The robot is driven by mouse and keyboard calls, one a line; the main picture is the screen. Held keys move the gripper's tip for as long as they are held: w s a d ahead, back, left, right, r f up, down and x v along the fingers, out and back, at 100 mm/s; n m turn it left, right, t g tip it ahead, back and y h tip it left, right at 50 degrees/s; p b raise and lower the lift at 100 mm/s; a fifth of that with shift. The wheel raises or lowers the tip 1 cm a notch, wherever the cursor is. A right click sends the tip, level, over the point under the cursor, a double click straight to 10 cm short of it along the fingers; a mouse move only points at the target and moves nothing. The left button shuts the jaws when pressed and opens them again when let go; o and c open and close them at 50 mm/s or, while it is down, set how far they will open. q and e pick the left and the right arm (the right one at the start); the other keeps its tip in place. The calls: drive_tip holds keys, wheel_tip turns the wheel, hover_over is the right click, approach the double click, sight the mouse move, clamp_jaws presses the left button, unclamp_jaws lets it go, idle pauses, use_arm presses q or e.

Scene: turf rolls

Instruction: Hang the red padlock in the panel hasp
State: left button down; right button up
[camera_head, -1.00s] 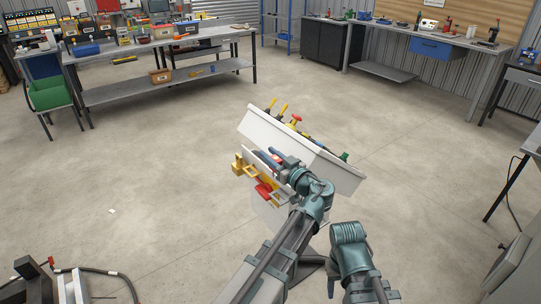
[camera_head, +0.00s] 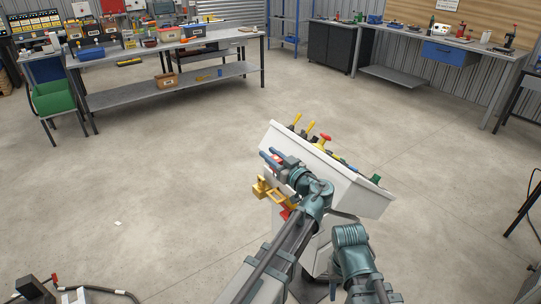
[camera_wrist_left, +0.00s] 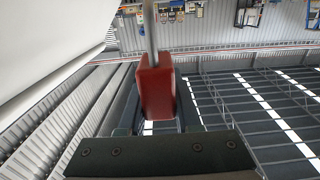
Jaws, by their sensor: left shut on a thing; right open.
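The red padlock (camera_wrist_left: 155,88) is between the fingers of my left gripper (camera_wrist_left: 158,118) in the left wrist view, its grey shackle pointing up the picture. In the head view my left gripper (camera_head: 274,160) is at the left side of the white panel (camera_head: 322,165), above a yellow hasp-like fitting (camera_head: 264,190). The padlock is hard to make out there. A red part (camera_head: 286,213) shows just below the yellow fitting, partly behind my left arm. The shackle looks clear of the fitting. My right gripper is out of view.
The panel carries several levers and knobs, with a yellow lever (camera_head: 297,121) near its top. Another bench (camera_head: 440,40) stands at the back right. The floor around the panel is open.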

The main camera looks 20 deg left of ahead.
use_arm(q)
wheel_tip(320, 180, down, 6)
drive_tip(key=b, duration=0.6)
drive_tip(key=shift+f+b, duration=1.9)
idle(1.4)
drive_tip(key=c, duration=0.5)
unclamp_jaws()
drive_tip(key=shift+r, duration=0.1)
drive_tip(key=shift+r, duration=0.15)
